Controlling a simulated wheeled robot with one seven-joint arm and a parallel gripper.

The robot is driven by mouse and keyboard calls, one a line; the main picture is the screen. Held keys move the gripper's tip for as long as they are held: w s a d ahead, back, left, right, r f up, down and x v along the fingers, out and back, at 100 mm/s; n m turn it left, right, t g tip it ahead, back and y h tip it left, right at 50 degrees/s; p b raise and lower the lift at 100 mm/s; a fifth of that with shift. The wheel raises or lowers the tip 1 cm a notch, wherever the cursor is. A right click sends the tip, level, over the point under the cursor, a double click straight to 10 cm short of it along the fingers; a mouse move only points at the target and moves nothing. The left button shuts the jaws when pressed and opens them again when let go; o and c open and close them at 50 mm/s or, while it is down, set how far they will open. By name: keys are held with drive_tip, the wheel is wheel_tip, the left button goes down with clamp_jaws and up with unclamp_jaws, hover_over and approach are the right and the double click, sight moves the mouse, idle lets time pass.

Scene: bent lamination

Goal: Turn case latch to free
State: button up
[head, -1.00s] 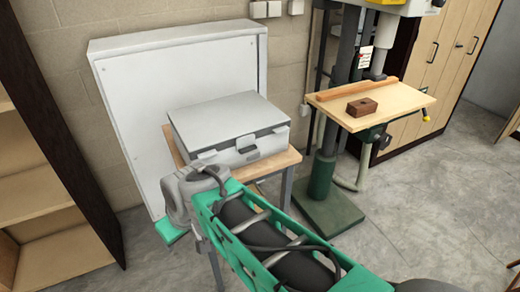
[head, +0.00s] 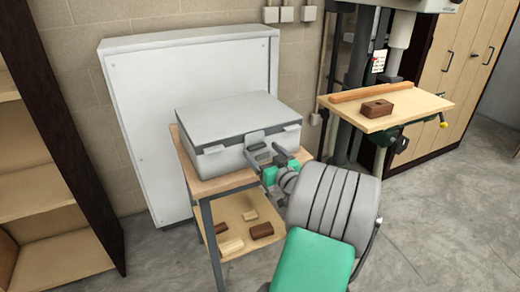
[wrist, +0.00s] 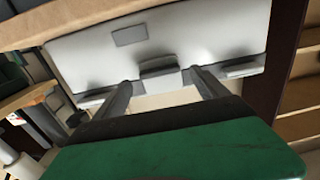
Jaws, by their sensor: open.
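The closed grey case (head: 240,118) sits on the small wooden table. Its front shows a central protruding fitting (wrist: 158,71), with a side latch (wrist: 95,98) and another side latch (wrist: 242,69) near the ends. I cannot tell whether the central fitting is a latch or a handle. The wrist view shows the case upside down. My gripper (head: 266,148) is open at the middle of the case front. In the wrist view my gripper (wrist: 160,81) has one finger on each side of the central fitting, with gaps showing. Contact with the case cannot be told.
The small table (head: 212,187) has a lower shelf (head: 222,216) with several blocks. A white panel (head: 140,140) stands behind. A drill press table (head: 420,108) with a brown block is to the right, and shelving (head: 65,140) to the left. Open floor lies in front.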

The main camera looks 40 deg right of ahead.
drive_tip(key=shift+x, duration=1.05)
drive_tip(key=c, duration=1.4)
